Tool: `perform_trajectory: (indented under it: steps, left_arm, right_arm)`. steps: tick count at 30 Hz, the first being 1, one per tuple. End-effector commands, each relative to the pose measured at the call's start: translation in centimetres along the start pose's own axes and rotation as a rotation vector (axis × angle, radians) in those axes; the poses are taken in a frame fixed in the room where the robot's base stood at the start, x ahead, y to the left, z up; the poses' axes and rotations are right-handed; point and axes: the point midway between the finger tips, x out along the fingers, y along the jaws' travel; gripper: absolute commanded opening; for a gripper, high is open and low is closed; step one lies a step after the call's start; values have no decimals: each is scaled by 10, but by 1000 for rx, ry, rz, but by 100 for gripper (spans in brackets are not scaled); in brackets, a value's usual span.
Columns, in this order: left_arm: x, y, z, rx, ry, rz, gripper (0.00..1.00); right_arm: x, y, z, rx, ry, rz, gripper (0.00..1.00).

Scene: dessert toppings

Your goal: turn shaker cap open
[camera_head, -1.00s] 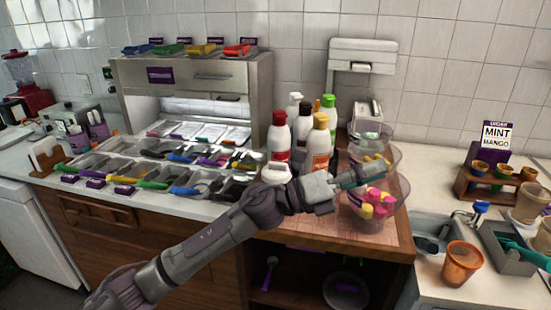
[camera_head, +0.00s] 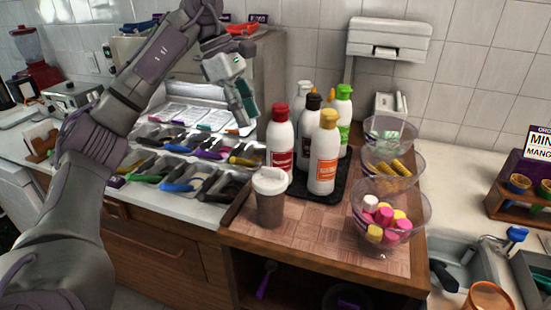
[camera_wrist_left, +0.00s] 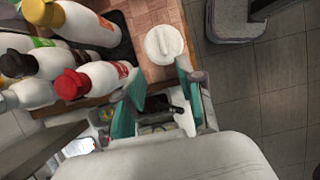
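The shaker (camera_head: 270,198) stands upright on the left front of the wooden counter top, with a grey-brown body and a white cap on it. In the left wrist view its white cap (camera_wrist_left: 164,44) shows from above, with a raised bar across it. My left gripper (camera_head: 243,108) is raised above the topping trays, behind and left of the shaker, apart from it. In the left wrist view the teal fingers of my left gripper (camera_wrist_left: 166,88) stand apart with nothing held between them. My right gripper is not in view.
Several sauce bottles (camera_head: 323,155) stand on a black tray just behind the shaker. Clear bowls (camera_head: 391,215) with marshmallows and other toppings are to the right. The wooden top (camera_head: 310,235) between shaker and bowls is free.

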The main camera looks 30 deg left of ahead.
Motion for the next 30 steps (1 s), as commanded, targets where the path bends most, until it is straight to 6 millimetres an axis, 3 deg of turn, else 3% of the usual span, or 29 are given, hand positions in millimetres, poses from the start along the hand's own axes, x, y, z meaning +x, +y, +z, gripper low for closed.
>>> perform_trajectory:
  steps: [3,7,11,19,30]
  left_arm:
    - [28,0,-1,2,-2,-6,38]
    - [55,-1,-1,3,-1,-7,38]
    - [80,-1,0,1,0,-6,38]
    - [119,0,1,0,-2,-3,38]
    - [129,0,2,1,-3,-1,38]
  right_arm:
    - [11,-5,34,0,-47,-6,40]
    - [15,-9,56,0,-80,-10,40]
    - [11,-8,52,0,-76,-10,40]
    - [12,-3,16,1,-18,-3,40]
    - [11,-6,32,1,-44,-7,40]
